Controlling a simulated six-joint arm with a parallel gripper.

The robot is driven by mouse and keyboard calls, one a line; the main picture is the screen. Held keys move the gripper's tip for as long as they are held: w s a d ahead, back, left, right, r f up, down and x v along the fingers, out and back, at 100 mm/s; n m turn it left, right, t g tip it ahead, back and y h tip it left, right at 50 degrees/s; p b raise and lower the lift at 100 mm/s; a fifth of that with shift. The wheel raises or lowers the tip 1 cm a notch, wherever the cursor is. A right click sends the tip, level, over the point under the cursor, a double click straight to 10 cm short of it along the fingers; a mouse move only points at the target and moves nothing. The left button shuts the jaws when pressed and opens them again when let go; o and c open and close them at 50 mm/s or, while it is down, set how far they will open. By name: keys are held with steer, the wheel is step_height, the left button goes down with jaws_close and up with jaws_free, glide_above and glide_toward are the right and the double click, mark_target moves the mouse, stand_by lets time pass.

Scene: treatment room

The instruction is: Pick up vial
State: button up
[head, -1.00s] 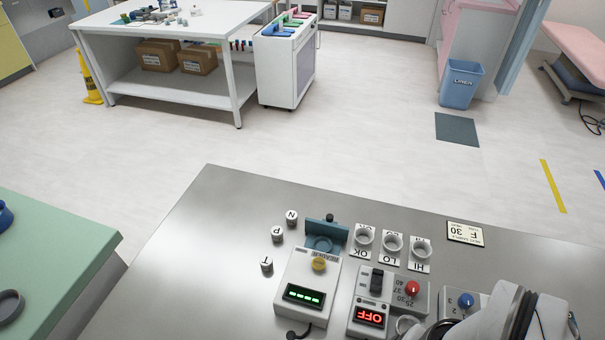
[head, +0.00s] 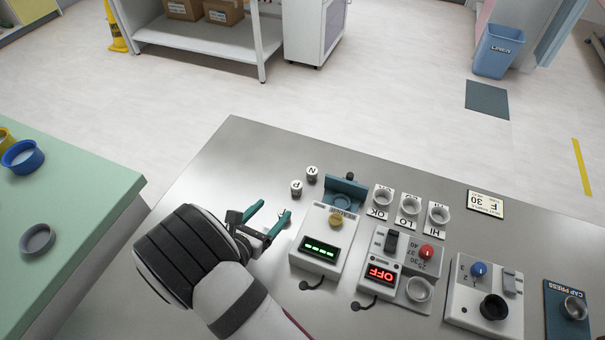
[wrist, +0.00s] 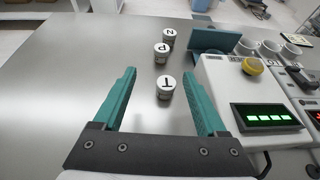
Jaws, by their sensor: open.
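Three small grey vials with white lettered caps stand upright on the steel table. In the wrist view, the T vial (wrist: 165,88) is nearest, with the P vial (wrist: 161,53) and N vial (wrist: 169,39) beyond it. The head view also shows the P vial (head: 296,188) and N vial (head: 311,174); the T vial is mostly hidden by a finger there. My gripper (head: 275,208) has two teal fingers, spread open and empty. In the wrist view, the T vial appears between the fingers (wrist: 159,73), towards their tips; I cannot tell whether it is within their reach.
Right of the vials stands a white device (head: 321,243) with a green display and yellow knob. A teal bracket (head: 345,192) is behind it. Labelled cups (head: 383,196) and a red-display device (head: 380,273) stand further right. The steel table's left part is clear.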

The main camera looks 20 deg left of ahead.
mark_target(296, 186)
steer(key=x, duration=1.1)
steer(key=shift+w+d+r, duration=0.15)
steer(key=shift+w+d, duration=0.05)
steer(key=shift+w, duration=0.3)
jaws_close()
